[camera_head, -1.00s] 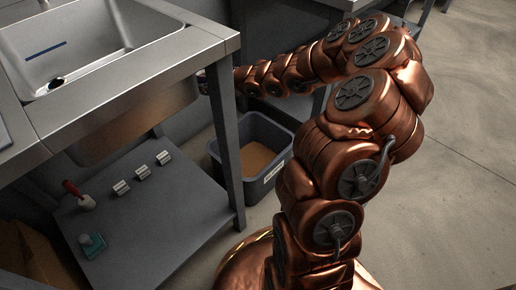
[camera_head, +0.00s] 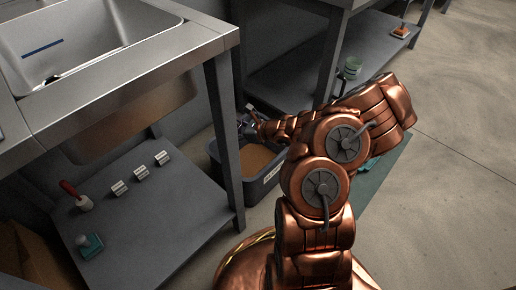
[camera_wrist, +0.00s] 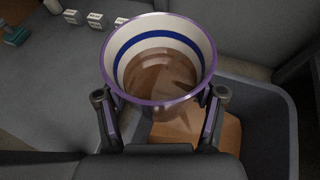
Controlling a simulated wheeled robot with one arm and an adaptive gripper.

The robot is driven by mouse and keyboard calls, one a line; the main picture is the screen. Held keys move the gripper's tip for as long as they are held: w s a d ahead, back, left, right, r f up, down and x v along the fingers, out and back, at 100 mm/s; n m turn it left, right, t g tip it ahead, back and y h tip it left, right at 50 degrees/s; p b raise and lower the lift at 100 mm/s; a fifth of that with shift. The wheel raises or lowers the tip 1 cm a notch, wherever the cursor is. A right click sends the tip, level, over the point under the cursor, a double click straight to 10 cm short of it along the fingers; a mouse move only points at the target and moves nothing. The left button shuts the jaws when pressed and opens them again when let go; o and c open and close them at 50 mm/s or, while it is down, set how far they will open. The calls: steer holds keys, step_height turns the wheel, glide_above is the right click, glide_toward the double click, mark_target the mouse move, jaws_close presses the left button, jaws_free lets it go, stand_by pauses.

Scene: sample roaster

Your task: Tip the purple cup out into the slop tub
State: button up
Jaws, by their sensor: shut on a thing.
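The purple cup (camera_wrist: 157,102) is in my gripper (camera_wrist: 162,105), whose two fingers close on its sides in the wrist view. It has a purple rim, a white inside with a blue band, and brown liquid in it. The slop tub (camera_head: 269,184), a dark grey bin with a pale label and brown contents, stands on the floor beside the sink bench leg. In the wrist view the tub (camera_wrist: 287,135) lies below and to the right of the cup. In the head view my gripper (camera_head: 247,122) is above the tub's far left part, and the cup is hard to make out there.
The sink bench (camera_head: 215,42) and its leg (camera_head: 227,140) stand close left of the tub. Its lower shelf (camera_head: 150,215) holds a red-handled brush (camera_head: 77,197), a teal-based item (camera_head: 90,245) and white labelled blocks (camera_head: 140,173). Another bench (camera_head: 290,75) stands behind; floor is open at right.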

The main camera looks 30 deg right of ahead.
steer(key=s+f+n+y, duration=0.1)
steer(key=s+f, duration=0.6)
steer(key=f, duration=0.2)
steer(key=shift+s+a+g+b, duration=0.2)
steer(key=shift+a+g+b, duration=0.1)
steer(key=shift+w+d+f+m+g+y, duration=0.15)
steer(key=shift+w+d+f+m+y, duration=0.1)
steer(key=shift+d+f+m+y, duration=0.3)
steer(key=shift+w+d+f+m+g+y, duration=0.1)
steer(key=shift+w+d+f+m+y, duration=0.15)
steer(key=shift+d+m, duration=0.4)
steer(key=shift+w+d+f+m+g+y, duration=0.15)
steer(key=shift+w+d+f+m+y, duration=0.25)
steer(key=shift+m, duration=0.4)
steer(key=shift+w+d+r+m+y, duration=0.25)
steer(key=shift+d+r+m+y, duration=0.25)
steer(key=shift+m, duration=0.1)
steer(key=shift+d+r+m, duration=0.15)
steer(key=shift+r+m, duration=0.2)
steer(key=shift+m, duration=0.15)
steer(key=shift+w+r+y, duration=0.1)
steer(key=shift+y, duration=0.3)
